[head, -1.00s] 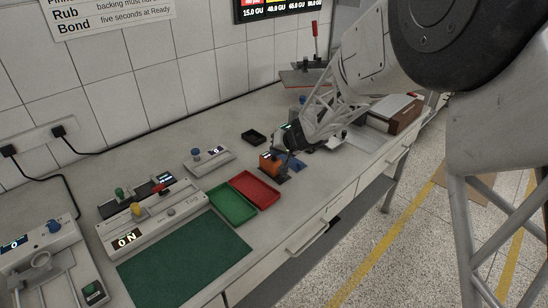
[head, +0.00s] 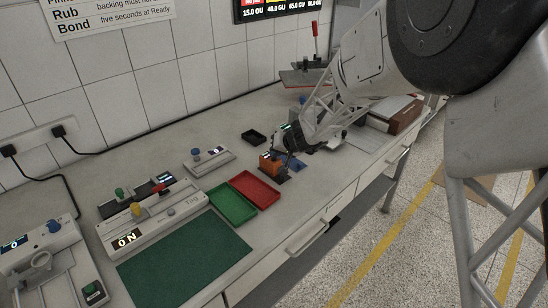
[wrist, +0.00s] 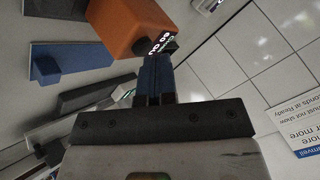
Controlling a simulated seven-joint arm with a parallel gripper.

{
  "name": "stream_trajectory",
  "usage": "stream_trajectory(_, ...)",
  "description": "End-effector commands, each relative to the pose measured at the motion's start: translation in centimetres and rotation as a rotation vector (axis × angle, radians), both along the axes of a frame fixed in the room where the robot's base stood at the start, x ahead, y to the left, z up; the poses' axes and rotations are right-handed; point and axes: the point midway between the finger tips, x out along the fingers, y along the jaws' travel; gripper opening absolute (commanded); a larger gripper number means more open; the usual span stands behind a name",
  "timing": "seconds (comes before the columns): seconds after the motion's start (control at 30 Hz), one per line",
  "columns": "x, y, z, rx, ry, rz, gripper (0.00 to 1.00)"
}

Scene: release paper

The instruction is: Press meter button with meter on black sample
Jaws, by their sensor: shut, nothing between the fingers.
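The orange meter (head: 268,163) stands on the bench on a dark, flat piece (head: 284,179), only part of which shows; I cannot tell for sure that it is the black sample. In the wrist view the orange meter (wrist: 125,25) is at top centre, with a lit display on its end face. My gripper (head: 290,154) is right beside the meter in the head view. In the wrist view my gripper (wrist: 158,58) has its blue fingers together and empty, their tips close to the meter's display end. I cannot tell whether they touch the button, which is hidden.
A blue plate (head: 297,166) lies just right of the meter. A red tray (head: 255,189) and a green tray (head: 233,205) lie to its left, with a small black tray (head: 253,137) behind. A grey device with a blue knob (head: 208,160) stands farther left.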

Motion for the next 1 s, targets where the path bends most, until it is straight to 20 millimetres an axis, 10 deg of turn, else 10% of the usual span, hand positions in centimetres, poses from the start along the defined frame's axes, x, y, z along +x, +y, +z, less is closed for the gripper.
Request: stream_trajectory(1.0,0.0,0.0,2.0,0.000,0.000,0.000,0.00)
